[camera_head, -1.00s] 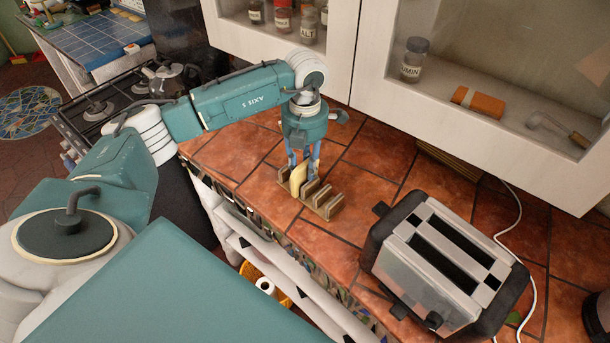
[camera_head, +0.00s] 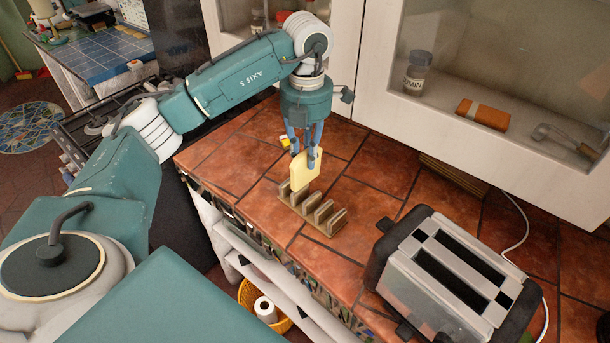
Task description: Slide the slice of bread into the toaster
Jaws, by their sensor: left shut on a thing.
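My left gripper (camera_head: 308,158) is shut on a pale yellow slice of bread (camera_head: 304,173). It holds the slice upright over the back-left end of a small wooden rack (camera_head: 325,225). The lower edge of the bread is at or just above the rack's slots; I cannot tell whether it still touches. The toaster (camera_head: 428,300) stands to the right on the tiled counter. It is grey with black ends, and its two long dark slots (camera_head: 460,254) face up and look empty. My right gripper is not in view.
White cabinets with glass fronts (camera_head: 490,85) overhang the back of the tiled counter (camera_head: 235,160). A white cord (camera_head: 524,222) runs behind the toaster. Bare tiles lie between rack and toaster. A yellow basket (camera_head: 251,295) with a white roll is below the counter.

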